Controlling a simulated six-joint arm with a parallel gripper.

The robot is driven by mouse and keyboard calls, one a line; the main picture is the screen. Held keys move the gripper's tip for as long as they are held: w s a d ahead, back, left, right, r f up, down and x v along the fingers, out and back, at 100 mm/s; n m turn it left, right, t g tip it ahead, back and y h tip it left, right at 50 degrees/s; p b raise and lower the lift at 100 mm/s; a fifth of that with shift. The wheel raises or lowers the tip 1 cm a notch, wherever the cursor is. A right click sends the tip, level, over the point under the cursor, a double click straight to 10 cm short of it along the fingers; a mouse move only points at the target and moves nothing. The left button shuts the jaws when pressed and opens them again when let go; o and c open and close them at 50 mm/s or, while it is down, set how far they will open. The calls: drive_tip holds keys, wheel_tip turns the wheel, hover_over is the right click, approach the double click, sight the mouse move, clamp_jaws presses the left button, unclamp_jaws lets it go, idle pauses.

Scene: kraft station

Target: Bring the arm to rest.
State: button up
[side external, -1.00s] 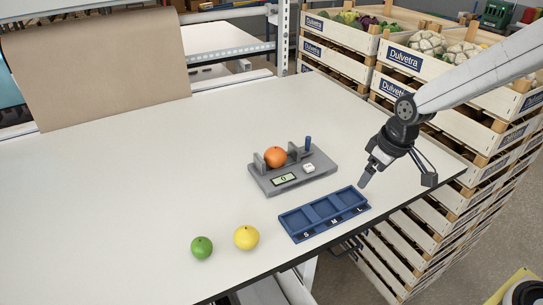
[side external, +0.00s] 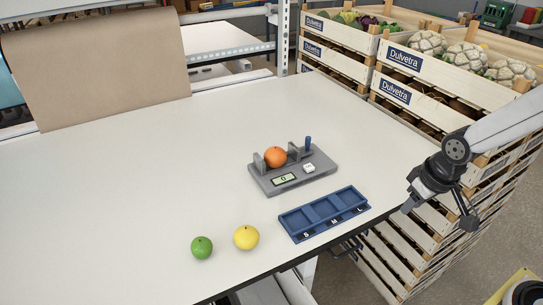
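My gripper (side external: 407,209) hangs at the right, just beyond the table's right edge in the picture, apart from everything on the table. Its fingertips are small and dark, and I cannot tell whether they are open or shut. No object shows in it. An orange fruit (side external: 275,157) sits between the uprights of a grey measuring device (side external: 318,181) with a small display. A blue tray (side external: 295,239) with three empty compartments marked S, M and L lies near the front edge. A yellow fruit (side external: 246,237) and a green fruit (side external: 202,247) rest on the table left of the tray.
Stacked wooden crates (side external: 400,94) of vegetables stand beyond the right edge, close behind my arm. A brown paper sheet (side external: 100,65) hangs at the back left. The white table (side external: 120,190) is clear across its left and middle.

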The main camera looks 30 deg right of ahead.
sight(303, 151)
drive_tip(key=shift+w+r, duration=0.1)
drive_tip(key=shift+w, duration=0.25)
drive_tip(key=c, duration=0.3)
drive_tip(key=w+a+r, duration=0.1)
drive_tip(key=w, duration=0.8)
drive_tip(key=w+a+r, duration=0.1)
drive_tip(key=w+r, duration=0.1)
drive_tip(key=w, duration=0.8)
drive_tip(key=w+a+r, duration=0.1)
drive_tip(key=w, duration=0.9)
drive_tip(key=shift+w+a+r, duration=0.15)
drive_tip(key=shift+w+r, duration=0.05)
drive_tip(key=shift+r, duration=0.1)
clamp_jaws()
drive_tip(key=shift+f, duration=0.1)
drive_tip(key=shift+s+x, duration=0.25)
drive_tip(key=shift+x, duration=0.8)
drive_tip(key=shift+s+x, duration=0.2)
drive_tip(key=shift+x, duration=0.85)
drive_tip(key=shift+s+x, duration=0.25)
drive_tip(key=shift+x, duration=0.75)
drive_tip(key=shift+a+f, duration=0.2)
drive_tip(key=shift+a, duration=1.75)
